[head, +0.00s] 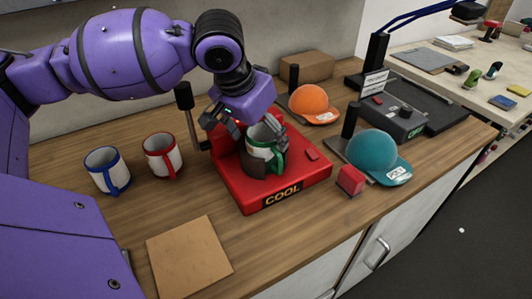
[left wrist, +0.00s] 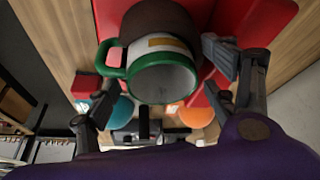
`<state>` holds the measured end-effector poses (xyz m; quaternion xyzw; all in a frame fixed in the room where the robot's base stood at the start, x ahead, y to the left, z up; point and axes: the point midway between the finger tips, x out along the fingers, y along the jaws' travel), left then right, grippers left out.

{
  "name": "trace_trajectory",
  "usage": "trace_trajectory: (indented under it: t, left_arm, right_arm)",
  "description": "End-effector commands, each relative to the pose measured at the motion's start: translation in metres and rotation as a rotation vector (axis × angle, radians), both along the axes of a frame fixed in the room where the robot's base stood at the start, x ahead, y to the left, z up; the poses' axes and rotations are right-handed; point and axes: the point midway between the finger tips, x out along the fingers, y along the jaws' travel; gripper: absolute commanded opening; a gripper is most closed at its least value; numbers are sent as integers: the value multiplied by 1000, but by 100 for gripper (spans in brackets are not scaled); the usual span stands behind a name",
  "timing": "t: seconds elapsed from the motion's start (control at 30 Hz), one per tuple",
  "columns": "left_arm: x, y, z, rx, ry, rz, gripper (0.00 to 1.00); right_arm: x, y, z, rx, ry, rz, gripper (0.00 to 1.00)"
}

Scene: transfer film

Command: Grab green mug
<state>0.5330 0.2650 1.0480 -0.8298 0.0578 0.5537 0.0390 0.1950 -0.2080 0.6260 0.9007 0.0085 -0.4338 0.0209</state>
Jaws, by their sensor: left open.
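The green mug (head: 261,137), white with a green rim and handle, stands in a dark holder on the red press (head: 298,182) marked COOL. In the left wrist view the green mug (left wrist: 158,66) shows its open mouth, with its handle to the left. My left gripper (head: 245,136) is open at the mug, with a finger on either side of it. In the left wrist view the fingers of my left gripper (left wrist: 160,75) stand apart; whether they touch the mug is unclear. My right gripper is not in view.
A blue-rimmed mug (head: 106,170) and a red-rimmed mug (head: 162,155) stand left of the press. A brown board (head: 188,258) lies in front. Orange (head: 313,102) and teal (head: 372,153) caps sit to the right on stands. The wooden counter front is mostly clear.

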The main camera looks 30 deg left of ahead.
Motion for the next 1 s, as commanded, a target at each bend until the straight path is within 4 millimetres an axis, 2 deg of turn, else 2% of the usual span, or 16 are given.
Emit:
trace_trajectory:
  t: [0.07,0.63,0.67,0.87,1.0]
  left_arm:
    - [0,0,0,0,0,0,78]
    - [-1,0,-1,0,4,0,3]
    - [-1,0,0,-1,2,0,0]
    - [-1,0,0,0,4,0,0]
    - [0,0,13,-1,1,1,0]
  right_arm:
    - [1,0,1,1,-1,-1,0]
    - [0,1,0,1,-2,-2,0]
    - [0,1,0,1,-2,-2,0]
    - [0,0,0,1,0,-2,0]
    - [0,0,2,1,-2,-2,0]
